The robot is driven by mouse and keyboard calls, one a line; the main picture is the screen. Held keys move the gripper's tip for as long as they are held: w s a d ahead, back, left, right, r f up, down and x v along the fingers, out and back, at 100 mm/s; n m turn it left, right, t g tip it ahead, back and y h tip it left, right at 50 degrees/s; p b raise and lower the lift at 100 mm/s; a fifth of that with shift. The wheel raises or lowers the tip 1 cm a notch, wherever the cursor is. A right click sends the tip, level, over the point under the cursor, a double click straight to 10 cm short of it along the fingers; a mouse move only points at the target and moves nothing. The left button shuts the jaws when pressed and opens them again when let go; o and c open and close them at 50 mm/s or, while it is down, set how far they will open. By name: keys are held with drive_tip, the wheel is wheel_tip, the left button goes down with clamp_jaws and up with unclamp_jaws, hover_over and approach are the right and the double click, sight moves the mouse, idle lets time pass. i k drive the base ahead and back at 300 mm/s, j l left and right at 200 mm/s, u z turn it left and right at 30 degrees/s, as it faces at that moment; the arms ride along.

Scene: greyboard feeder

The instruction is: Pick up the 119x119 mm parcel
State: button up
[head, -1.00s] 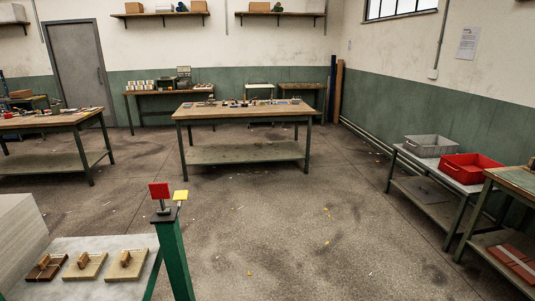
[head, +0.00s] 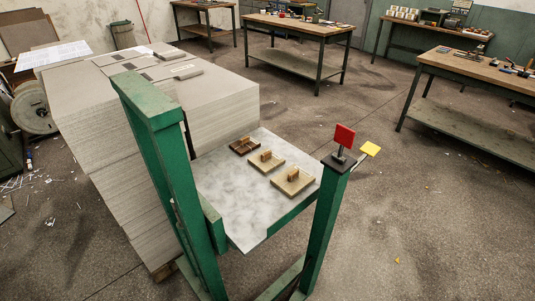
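Three small flat square pieces, each with a raised upright block on top, lie in a row on the grey feeder table (head: 225,205). One is dark brown (head: 244,146) at the back left, one is tan (head: 266,161) in the middle, and one is a larger-looking tan piece (head: 293,181) nearest the right edge. No size marking is readable, so I cannot tell which one is the 119x119 mm parcel. My gripper is not in view.
A tall stack of greyboard (head: 130,170) stands left of the table. A green frame post (head: 165,170) rises at the table's near left. Floor at right is open.

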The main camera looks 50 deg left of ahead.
sight(266, 162)
drive_tip(key=i+u, duration=0.2)
drive_tip(key=i, duration=0.35)
drive_tip(key=i+l+u, duration=0.2)
drive_tip(key=i, duration=0.35)
drive_tip(key=i+l+u, duration=0.2)
drive_tip(key=i, duration=0.35)
drive_tip(key=i+u, duration=0.25)
drive_tip(key=u, duration=0.25)
drive_tip(key=i+l+u, duration=0.2)
drive_tip(key=u, duration=0.25)
drive_tip(key=i+l+u, duration=0.25)
drive_tip(key=u, duration=0.25)
drive_tip(key=i+l+u, duration=0.15)
drive_tip(key=l+u, duration=0.2)
drive_tip(key=u, duration=0.15)
drive_tip(key=i+l+u, duration=0.15)
drive_tip(key=u, duration=0.25)
drive_tip(key=i+l+u, duration=0.1)
drive_tip(key=l+u, duration=0.3)
drive_tip(key=i+l+u, duration=0.1)
drive_tip(key=u, duration=0.3)
